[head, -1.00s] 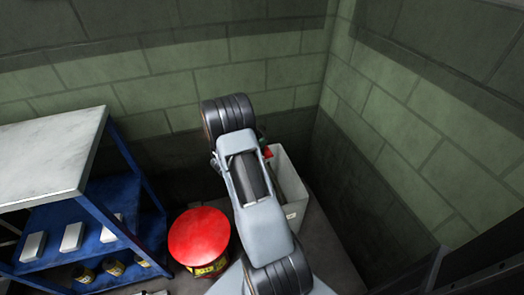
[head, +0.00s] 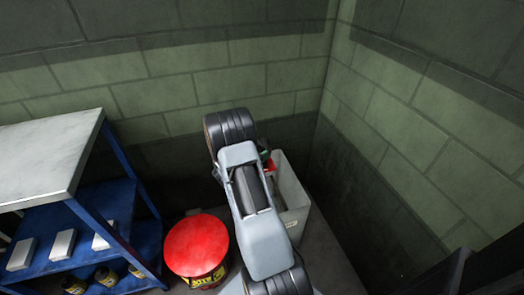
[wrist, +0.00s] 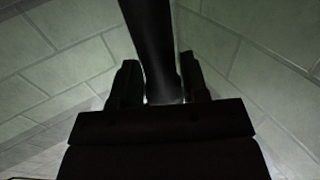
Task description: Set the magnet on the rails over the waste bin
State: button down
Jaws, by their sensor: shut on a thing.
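In the wrist view my gripper (wrist: 158,88) is shut on a dark, smooth, upright-looking thing, taken to be the magnet (wrist: 148,45). It stands up between the two dark fingers and runs out of the top of the picture. In the head view my arm hides most of the gripper; small red and green parts show at the arm's right side, above a pale grey open bin (head: 297,205). A red-lidded round can (head: 196,247) with a yellow label stands left of the arm. I cannot tell which of the two is the waste bin. No rails can be made out.
A blue shelf unit (head: 108,152) with a pale top stands at the left, with several grey blocks and dark jars on its lower shelves. Green block walls meet in a corner close behind and right of the bin. Some floor is bare right of the bin.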

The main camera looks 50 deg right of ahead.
jog(key=shift+f+b, duration=2.6)
jog(key=shift+f, duration=0.9)
jog(key=c, duration=0.8)
grip_release()
jog(key=shift+o, duration=1.2)
jog(key=shift+f, duration=0.15)
jog(key=shift+a, duration=0.1)
